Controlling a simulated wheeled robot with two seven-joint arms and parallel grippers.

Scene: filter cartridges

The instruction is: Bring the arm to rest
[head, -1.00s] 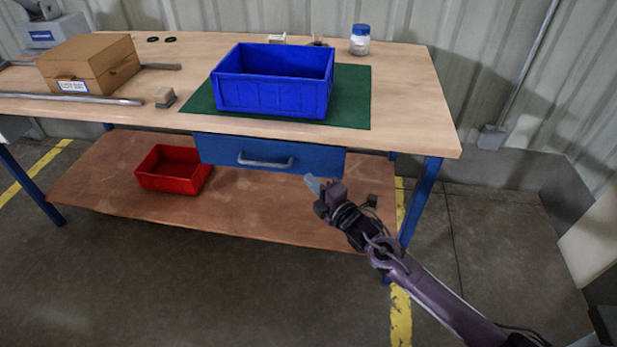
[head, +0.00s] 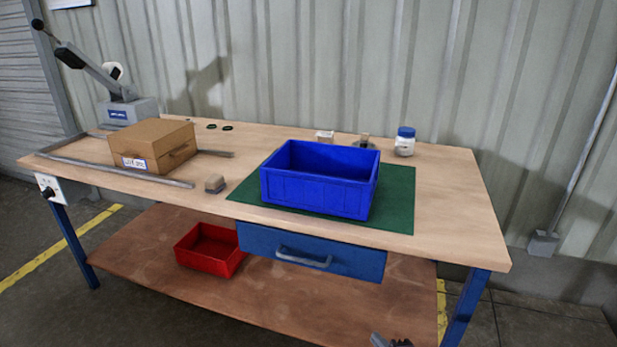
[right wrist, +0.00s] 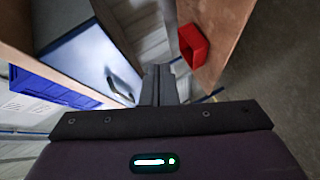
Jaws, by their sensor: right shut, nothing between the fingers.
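My right gripper (head: 390,341) shows only its tip at the bottom edge of the head view, low in front of the workbench. In the right wrist view its two fingers (right wrist: 160,85) lie together, with nothing between them. It is apart from the bench, the drawer and the bins. My left gripper is in neither view.
A blue bin (head: 315,197) stands on a green mat (head: 398,205) on the workbench (head: 450,205). Below are a blue drawer (head: 350,261) with a handle and a red bin (head: 208,262) on the lower shelf (head: 150,265). A cardboard box (head: 152,143) and a jar (head: 405,146) stand on top.

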